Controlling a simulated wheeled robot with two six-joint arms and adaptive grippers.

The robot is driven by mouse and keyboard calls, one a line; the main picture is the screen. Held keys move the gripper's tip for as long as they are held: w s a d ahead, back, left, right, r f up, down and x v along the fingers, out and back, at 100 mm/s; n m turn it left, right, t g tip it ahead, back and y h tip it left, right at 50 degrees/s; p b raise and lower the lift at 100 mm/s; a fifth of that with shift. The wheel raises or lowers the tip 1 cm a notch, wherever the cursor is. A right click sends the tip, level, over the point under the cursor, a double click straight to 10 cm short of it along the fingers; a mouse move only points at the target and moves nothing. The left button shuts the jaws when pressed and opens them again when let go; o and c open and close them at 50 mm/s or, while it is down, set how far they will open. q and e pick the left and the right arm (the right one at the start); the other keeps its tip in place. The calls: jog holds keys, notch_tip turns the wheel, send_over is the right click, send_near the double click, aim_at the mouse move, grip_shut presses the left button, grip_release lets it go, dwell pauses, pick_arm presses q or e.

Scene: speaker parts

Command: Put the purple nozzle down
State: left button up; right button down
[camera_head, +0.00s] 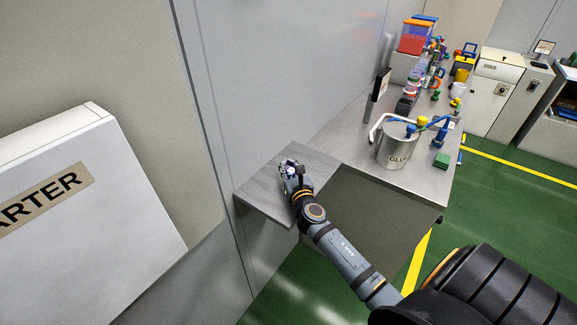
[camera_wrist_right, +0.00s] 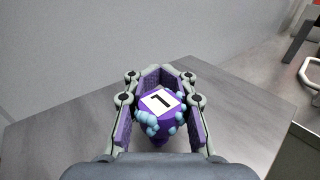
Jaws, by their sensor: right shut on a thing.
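The purple nozzle (camera_wrist_right: 160,106) shows in the right wrist view, with a white label marked "1" on top and light blue beads around its sides. My right gripper (camera_wrist_right: 159,98) is shut on it, with a finger pad at each side. In the head view my right gripper (camera_head: 291,170) is over the small grey side table (camera_head: 265,200); the nozzle is too small there to make out clearly. Whether the nozzle touches the tabletop I cannot tell. My left gripper is in neither view.
The side table is otherwise bare and stands against the grey wall. To its right, a longer metal bench (camera_head: 405,178) holds a GLUE can (camera_head: 396,152), a green block (camera_head: 441,160) and several small parts. A white cabinet (camera_head: 85,215) stands at the left.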

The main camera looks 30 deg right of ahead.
jog(key=c, duration=1.1)
grip_release()
